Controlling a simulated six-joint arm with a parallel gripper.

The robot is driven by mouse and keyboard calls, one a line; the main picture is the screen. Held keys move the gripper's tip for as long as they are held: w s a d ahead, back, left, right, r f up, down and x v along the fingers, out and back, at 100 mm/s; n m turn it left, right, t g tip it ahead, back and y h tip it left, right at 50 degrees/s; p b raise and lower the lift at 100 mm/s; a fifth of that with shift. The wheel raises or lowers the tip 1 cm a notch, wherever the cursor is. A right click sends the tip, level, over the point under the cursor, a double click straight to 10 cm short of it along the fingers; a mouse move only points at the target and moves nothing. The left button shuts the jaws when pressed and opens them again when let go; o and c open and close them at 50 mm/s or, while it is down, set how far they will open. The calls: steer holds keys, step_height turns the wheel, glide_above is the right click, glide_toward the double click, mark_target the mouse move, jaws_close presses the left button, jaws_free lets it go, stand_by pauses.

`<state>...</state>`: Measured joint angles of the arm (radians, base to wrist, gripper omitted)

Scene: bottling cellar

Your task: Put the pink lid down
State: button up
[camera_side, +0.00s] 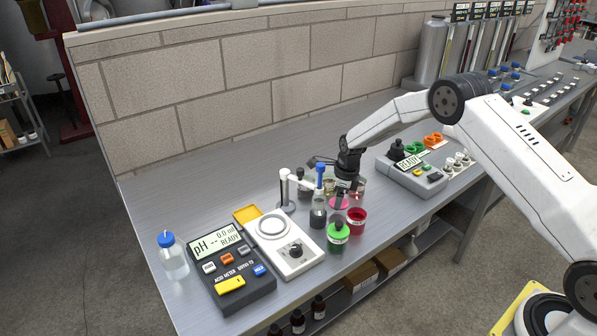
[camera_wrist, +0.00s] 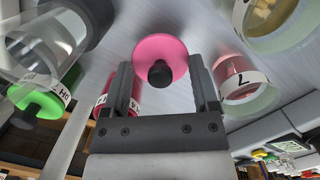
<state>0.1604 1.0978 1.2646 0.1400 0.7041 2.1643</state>
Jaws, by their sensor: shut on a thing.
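The pink lid (camera_wrist: 160,47) is a round disc with a black knob, between the fingertips of my gripper (camera_wrist: 161,72) in the wrist view. My gripper is shut on it. In the side view the lid (camera_side: 339,204) shows under my gripper (camera_side: 344,190), among small vessels over the steel bench (camera_side: 210,215). Its knob is hard to make out there. I cannot tell whether the lid touches the bench or hangs just above it.
A red jar (camera_side: 357,221), a green-capped bottle (camera_side: 338,237) and a dark glass vessel (camera_side: 317,217) crowd around the lid. A vessel labelled 7 (camera_wrist: 243,77) is close right in the wrist view. The acid meter (camera_side: 229,271) and white stirrer plate (camera_side: 287,246) stand left; a READY device (camera_side: 411,175) right.

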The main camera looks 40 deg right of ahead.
mark_target(344, 203)
steer(key=shift+f, duration=1.35)
steer(key=shift+f, duration=0.15)
steer(key=o, duration=1.1)
steer(key=shift+c, duration=0.2)
steer(key=shift+r, duration=0.2)
step_height(344, 203, up, 12)
steer(key=s+d, duration=0.1)
steer(key=shift+s+f, duration=0.1)
